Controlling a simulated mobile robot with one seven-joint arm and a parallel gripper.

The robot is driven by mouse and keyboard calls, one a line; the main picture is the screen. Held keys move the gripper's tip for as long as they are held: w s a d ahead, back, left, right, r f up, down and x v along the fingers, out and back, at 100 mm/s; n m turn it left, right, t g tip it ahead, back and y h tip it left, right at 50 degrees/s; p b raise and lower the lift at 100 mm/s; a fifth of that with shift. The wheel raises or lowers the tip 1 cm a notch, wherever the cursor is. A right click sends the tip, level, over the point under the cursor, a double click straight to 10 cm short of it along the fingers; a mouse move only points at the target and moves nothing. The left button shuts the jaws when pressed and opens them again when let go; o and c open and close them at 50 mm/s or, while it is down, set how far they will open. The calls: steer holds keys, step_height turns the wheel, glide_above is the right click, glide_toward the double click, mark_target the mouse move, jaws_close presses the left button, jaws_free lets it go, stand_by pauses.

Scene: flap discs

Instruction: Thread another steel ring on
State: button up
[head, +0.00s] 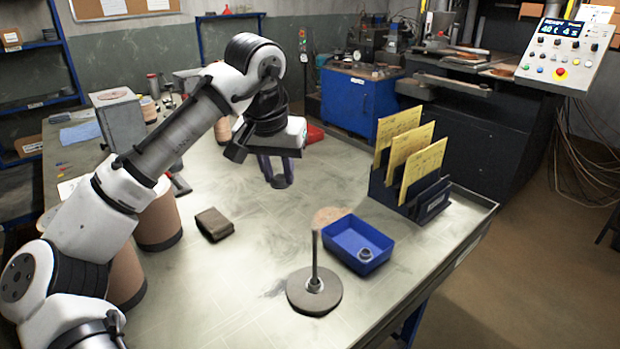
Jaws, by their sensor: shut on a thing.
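A thin upright metal post (315,252) rises from a grey round disc (302,296) on the near part of the table. A small steel ring (315,285) sits low around the post, on top of the disc. Another steel ring (365,254) lies in the blue tray (343,258) to the right of the post. My gripper (281,178) points down over the table's middle, behind and left of the post and apart from it. It is shut on a small grey piece that looks like a steel ring, partly hidden by the fingers.
A dark rack (432,206) with yellow cards stands at the right edge. A brown block (214,224) and brown cylindrical drums (158,222) are at the left. The table between gripper and post is clear.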

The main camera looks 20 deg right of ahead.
glide_above(315, 231)
steer(key=shift+m, duration=0.3)
step_height(315, 231, down, 5)
steer(key=b, duration=0.4)
steer(key=shift+s+a+b, duration=0.15)
steer(key=shift+b, duration=0.25)
steer(key=shift+f+b, duration=0.5)
steer(key=shift+f, duration=0.95)
